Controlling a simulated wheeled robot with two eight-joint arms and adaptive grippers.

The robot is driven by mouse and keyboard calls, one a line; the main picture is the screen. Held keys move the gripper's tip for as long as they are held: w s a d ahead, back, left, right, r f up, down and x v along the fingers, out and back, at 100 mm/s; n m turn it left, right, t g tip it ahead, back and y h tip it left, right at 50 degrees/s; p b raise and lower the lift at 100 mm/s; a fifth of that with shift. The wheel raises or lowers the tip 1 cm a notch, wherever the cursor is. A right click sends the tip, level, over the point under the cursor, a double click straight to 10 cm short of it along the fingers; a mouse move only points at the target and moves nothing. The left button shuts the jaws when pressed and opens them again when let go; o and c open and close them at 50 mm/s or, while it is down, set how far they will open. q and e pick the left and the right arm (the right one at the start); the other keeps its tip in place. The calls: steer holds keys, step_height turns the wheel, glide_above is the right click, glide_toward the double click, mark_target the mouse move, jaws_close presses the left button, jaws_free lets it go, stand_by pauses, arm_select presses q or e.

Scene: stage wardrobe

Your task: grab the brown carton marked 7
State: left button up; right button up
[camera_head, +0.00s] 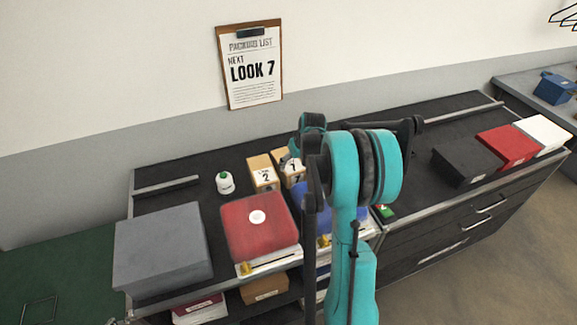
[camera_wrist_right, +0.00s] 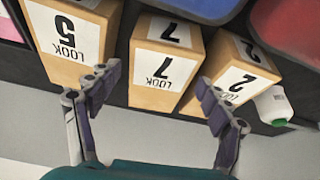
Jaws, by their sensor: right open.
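The brown carton marked 7 (camera_head: 290,167) stands at the back of the black counter, partly hidden by my right arm. In the right wrist view the carton (camera_wrist_right: 168,50) shows its white "LOOK 7" label upside down. My right gripper (camera_wrist_right: 159,77) is open, with one dark finger on each side of the carton in that picture. I cannot tell whether the fingers touch it. My left gripper is not in view.
A white bottle with a green cap (camera_head: 225,182) stands left of the cartons. A red case (camera_head: 258,228) and a grey box (camera_head: 162,248) lie in front. Black, red (camera_head: 505,146) and white boxes are at the right. A packing list (camera_head: 250,68) reads "LOOK 7".

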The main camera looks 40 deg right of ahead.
steer(key=b+x, duration=0.1)
steer(key=x, duration=0.1)
steer(key=b+x, duration=0.1)
steer(key=x, duration=0.1)
steer(key=b+x, duration=0.1)
steer(key=x, duration=0.1)
steer(key=shift+s+a+f, duration=0.1)
steer(key=shift+a+f, duration=0.1)
steer(key=shift+f, duration=0.55)
steer(key=shift+r, duration=0.1)
steer(key=shift+c, duration=1.1)
steer(key=c, duration=0.8)
